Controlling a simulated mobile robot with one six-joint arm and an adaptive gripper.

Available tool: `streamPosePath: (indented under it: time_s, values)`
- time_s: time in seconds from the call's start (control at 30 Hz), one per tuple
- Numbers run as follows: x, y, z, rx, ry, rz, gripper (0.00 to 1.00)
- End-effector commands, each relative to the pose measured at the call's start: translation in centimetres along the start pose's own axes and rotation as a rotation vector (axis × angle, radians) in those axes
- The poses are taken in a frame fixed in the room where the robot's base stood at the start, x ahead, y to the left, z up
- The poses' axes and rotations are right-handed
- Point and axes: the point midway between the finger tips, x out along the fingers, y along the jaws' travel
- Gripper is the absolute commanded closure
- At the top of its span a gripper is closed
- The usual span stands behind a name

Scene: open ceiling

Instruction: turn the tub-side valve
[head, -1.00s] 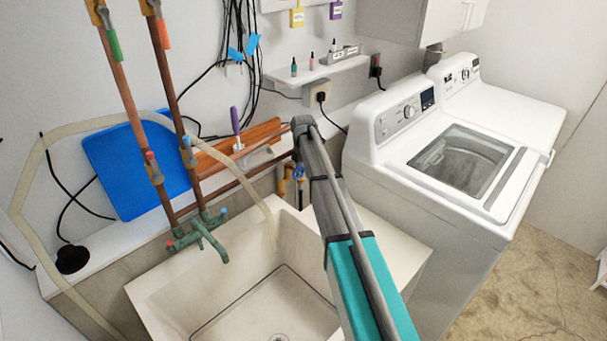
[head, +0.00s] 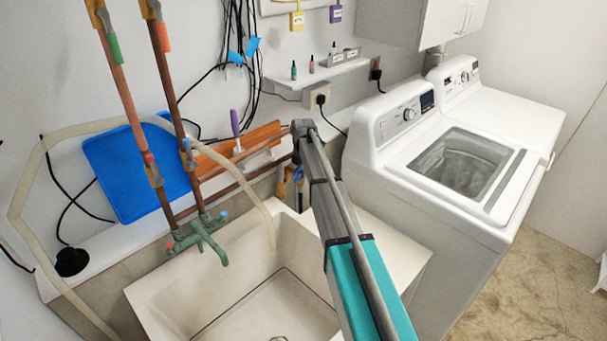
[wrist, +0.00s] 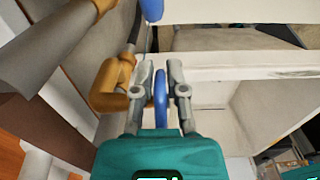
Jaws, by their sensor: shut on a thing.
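The tub-side valve has a blue handle (wrist: 161,100) on a brass-coloured pipe fitting (wrist: 112,82) in the wrist view. My gripper (wrist: 156,78) is shut on this handle, with one finger on each side of it. The handle appears edge-on as a thin upright strip. In the head view, the valve's blue part (head: 298,174) and brass body (head: 287,188) show behind the tub's back corner, beside my arm. My arm hides much of the valve and the gripper there.
The pale utility tub (head: 150,300) stands in front, with a green faucet (head: 200,236) on copper pipes to its left. A washer (head: 390,180) stands to the right. A blue board (head: 125,175) leans at the back left. In the wrist view, another blue part (wrist: 152,9) lies beyond the handle.

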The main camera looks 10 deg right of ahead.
Motion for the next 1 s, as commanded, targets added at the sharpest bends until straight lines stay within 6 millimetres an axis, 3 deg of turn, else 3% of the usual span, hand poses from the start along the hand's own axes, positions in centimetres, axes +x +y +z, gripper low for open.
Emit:
streamPosePath:
  time_s: [0.37, 1.0]
  values:
    - [-0.14, 0.02, -0.20, -0.003, -0.131, 0.003, 1.00]
    - [-0.82, -0.03, -0.57, -0.003, -0.673, 0.003, 1.00]
